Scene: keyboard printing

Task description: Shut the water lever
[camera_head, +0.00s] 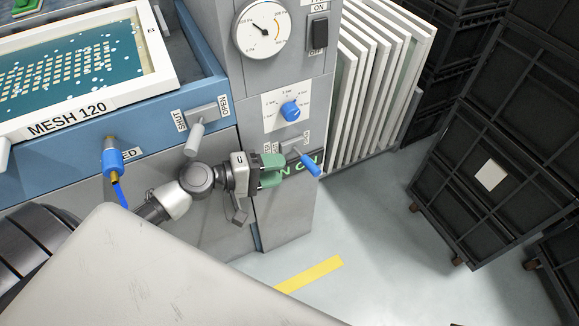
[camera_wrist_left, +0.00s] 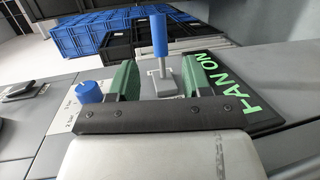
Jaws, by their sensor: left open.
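My left gripper (camera_head: 279,169) is open in front of the grey panel, its green fingers pointing right toward a lever with a blue handle (camera_head: 313,166). In the left wrist view, this blue-handled lever (camera_wrist_left: 160,36) stands up from a small grey mount, between and beyond the two open fingers (camera_wrist_left: 161,80). The fingers appear apart from it. A grey lever (camera_head: 194,139) sits on a plate marked SHUT and OPEN, left of the gripper. No label naming water is readable. My right gripper is not seen.
Near the lever are a blue knob (camera_head: 290,111), a pressure gauge (camera_head: 263,30), a black switch (camera_head: 319,34) and a green FAN ON sign (camera_wrist_left: 268,82). White panels (camera_head: 372,80) stand right of the cabinet. Black crates (camera_head: 490,173) stand farther right, with open floor between.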

